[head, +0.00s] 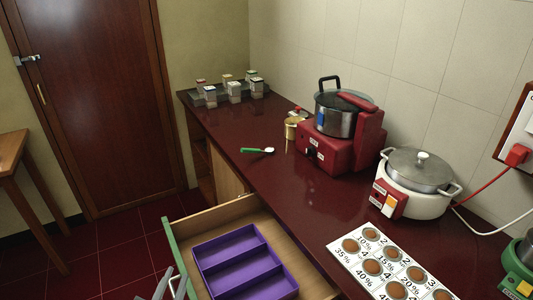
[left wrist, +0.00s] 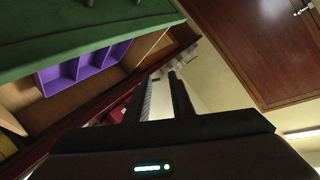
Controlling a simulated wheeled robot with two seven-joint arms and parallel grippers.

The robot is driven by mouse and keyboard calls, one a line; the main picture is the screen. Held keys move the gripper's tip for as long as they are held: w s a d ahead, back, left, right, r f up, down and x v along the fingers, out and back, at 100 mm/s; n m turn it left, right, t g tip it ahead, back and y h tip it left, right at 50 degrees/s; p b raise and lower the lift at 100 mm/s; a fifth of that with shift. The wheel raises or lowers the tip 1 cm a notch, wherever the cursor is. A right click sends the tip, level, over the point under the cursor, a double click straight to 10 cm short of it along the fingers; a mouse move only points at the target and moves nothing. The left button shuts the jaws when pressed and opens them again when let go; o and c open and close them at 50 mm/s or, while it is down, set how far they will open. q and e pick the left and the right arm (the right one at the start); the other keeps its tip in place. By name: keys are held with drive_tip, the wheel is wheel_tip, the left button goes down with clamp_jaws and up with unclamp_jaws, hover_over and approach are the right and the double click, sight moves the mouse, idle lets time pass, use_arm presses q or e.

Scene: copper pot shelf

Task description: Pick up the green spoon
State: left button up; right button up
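The green spoon (head: 257,150) lies on the dark red countertop (head: 290,195), left of the red cooker, with its green handle to the left and its pale end to the right. My left gripper (head: 172,283) shows at the bottom edge of the head view, in front of the open drawer and well short of the spoon. In the left wrist view its two fingers (left wrist: 161,90) stand apart with nothing between them. My right gripper is not in view.
An open drawer with a green front (head: 184,262) holds a purple divided tray (head: 228,234). A red cooker with a dark pot (head: 338,115), a white lidded pot (head: 412,190) and a card of brown discs (head: 350,244) stand on the counter. Several small containers (head: 234,91) stand at the far end.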

use_arm(q)
drive_tip(key=s+d+f+n+g+h, duration=0.15)
drive_tip(key=s+f+g, duration=0.35)
drive_tip(key=s+f, duration=0.5)
drive_tip(key=s+d+f+n+g, duration=0.15)
drive_tip(key=s+f+g, duration=0.4)
drive_tip(key=f, duration=0.85)
wheel_tip(320, 180, down, 20)
drive_tip(key=s+d, duration=0.1)
drive_tip(key=s, duration=0.1)
drive_tip(key=s+f, duration=0.4)
drive_tip(key=f, duration=0.3)
drive_tip(key=s+f+h, duration=0.1)
drive_tip(key=s+f, duration=0.3)
drive_tip(key=f, duration=0.3)
drive_tip(key=shift+s+d+f+t, duration=0.2)
drive_tip(key=shift+s+f+t, duration=0.05)
drive_tip(key=shift+t, duration=0.1)
drive_tip(key=shift+o, duration=1.3)
